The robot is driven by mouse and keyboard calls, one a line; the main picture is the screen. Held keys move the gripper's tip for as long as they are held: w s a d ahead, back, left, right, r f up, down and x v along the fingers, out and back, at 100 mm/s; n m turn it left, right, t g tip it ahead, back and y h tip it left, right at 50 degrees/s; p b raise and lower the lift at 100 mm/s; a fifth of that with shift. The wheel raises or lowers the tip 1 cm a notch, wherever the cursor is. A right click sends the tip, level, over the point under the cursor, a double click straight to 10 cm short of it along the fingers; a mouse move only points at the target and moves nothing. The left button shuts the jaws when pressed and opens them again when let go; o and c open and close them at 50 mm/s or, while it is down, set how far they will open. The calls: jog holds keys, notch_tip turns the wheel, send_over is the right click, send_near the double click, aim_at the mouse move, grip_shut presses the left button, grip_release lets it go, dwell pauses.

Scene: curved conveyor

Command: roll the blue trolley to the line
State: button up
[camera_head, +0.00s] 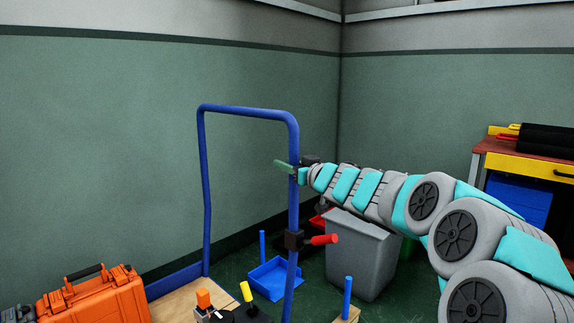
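The blue trolley has a tall blue tube handle (207,180) standing upright in the lower middle of the view. Its wooden deck (178,304) shows at the bottom, partly cut off by the frame. My gripper (293,171) comes in from the right and is at the handle's right post, just below the top bend. One greenish finger reaches left past the post, and a teal part lies against its right side. Whether the fingers are closed on the post is unclear. A black clamp with a red grip (323,239) sits lower on the same post. No line is visible.
An orange case (95,302) is at the lower left. A blue tray (272,278) and a grey bin (360,252) stand behind the right post. A workbench (530,167) with a blue drawer unit is at the right. Green walls meet in a corner behind.

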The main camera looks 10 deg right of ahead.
grip_shut()
dwell(0.9)
